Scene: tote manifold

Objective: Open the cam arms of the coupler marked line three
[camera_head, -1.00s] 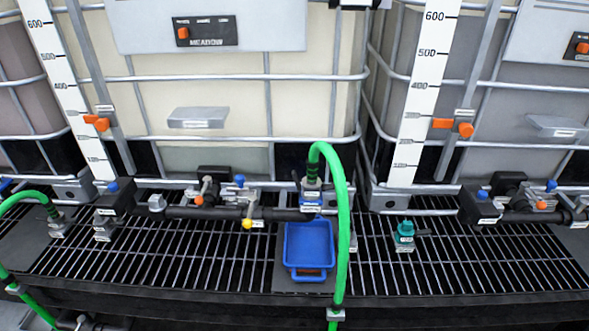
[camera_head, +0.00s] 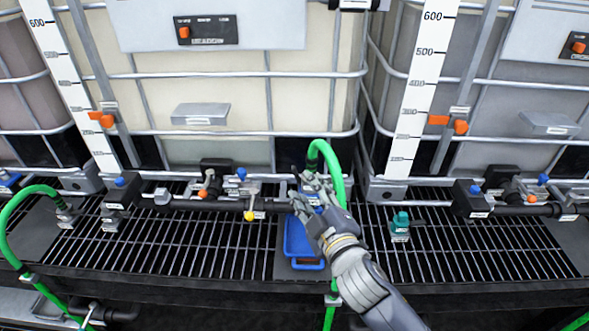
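A coupler joins the end of the green hose (camera_head: 335,170) to the black manifold pipe in the middle, above the blue tray (camera_head: 293,243). My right gripper (camera_head: 308,187) is at this coupler, its fingers around or just in front of it. The gripper and wrist hide most of the coupler, its cam arms and its label, so I cannot read which line it is. I cannot tell whether the fingers touch it or are closed. My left gripper is not in view.
A black grating (camera_head: 180,245) runs along the front. A teal fitting (camera_head: 400,227) stands on it to the right. A yellow-knobbed valve handle (camera_head: 250,214) is left of the gripper. Caged tanks with white level scales (camera_head: 420,75) stand behind. Another green hose (camera_head: 12,215) is at far left.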

